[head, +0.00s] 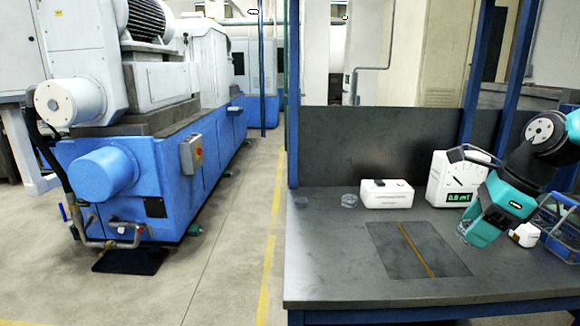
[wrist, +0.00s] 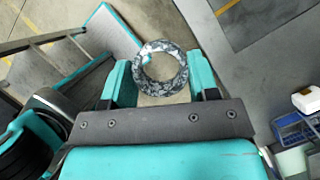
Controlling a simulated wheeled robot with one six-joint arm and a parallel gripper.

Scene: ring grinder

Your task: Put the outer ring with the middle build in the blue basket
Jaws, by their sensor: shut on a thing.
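My gripper (head: 470,236) is shut on a ring (wrist: 160,46). In the wrist view the ring is speckled grey and round with a wide open centre, between the two teal fingers. In the head view my gripper is low over the right part of the table, and the ring is partly hidden by it. The blue basket (head: 571,202) is a wire basket at the right edge of the head view, right of my gripper and cut off there. It also shows at the right of the wrist view (wrist: 292,124). What lies inside it is unclear.
Two more rings (head: 349,201) (head: 301,202) lie at the table's back left. A white box (head: 387,197) and a white meter (head: 440,187) reading 0.0 stand behind. A small white box (head: 524,238) sits beside the basket. A dark mat (head: 400,262) with an orange strip lies clear.

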